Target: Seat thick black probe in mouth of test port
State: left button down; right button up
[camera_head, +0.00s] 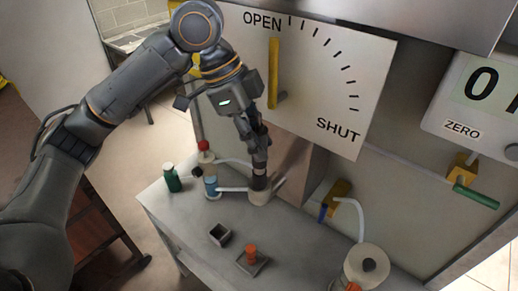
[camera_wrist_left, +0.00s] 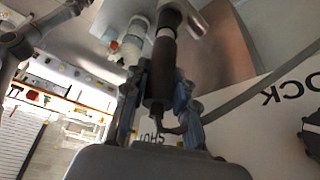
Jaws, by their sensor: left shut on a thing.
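My left gripper (camera_head: 258,143) is shut on the thick black probe (camera_head: 260,166), which hangs nearly upright below the fingers. The probe's lower end meets the top of a white cylindrical port (camera_head: 258,196) on the bench; how deep it sits cannot be told. In the left wrist view the probe (camera_wrist_left: 163,70) lies between the blue-grey fingers (camera_wrist_left: 160,95), with its far end at the pale port (camera_wrist_left: 186,20) at the top edge. The port's mouth is mostly hidden by the probe. My right gripper is not in view.
Close left of the port stand a blue container (camera_head: 211,187), a red-capped bottle (camera_head: 205,150) and a green bottle (camera_head: 172,179). A dark square holder (camera_head: 220,235) and an orange-topped piece (camera_head: 251,250) are in front. The OPEN/SHUT panel (camera_head: 325,85) rises behind. Another white cylinder (camera_head: 356,275) stands right.

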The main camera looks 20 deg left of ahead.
pick_arm(q)
jog(key=f, duration=0.2)
jog(key=shift+s+a+f, duration=0.1)
jog(key=shift+s+f, duration=0.45)
jog(key=shift+f, duration=0.2)
jog(key=shift+w+f, duration=0.2)
jog(key=shift+w, duration=0.1)
jog(key=c, duration=1.2)
grip_release()
jog(key=shift+w+f, duration=0.1)
jog(key=shift+w, duration=0.1)
jog(key=shift+o, duration=0.6)
jog(key=shift+w, duration=0.55)
jog(key=shift+s+r, duration=0.35)
jog(key=shift+r, duration=0.1)
jog(key=b+v, duration=0.1)
jog(key=v, duration=1)
jog(key=shift+r, duration=0.3)
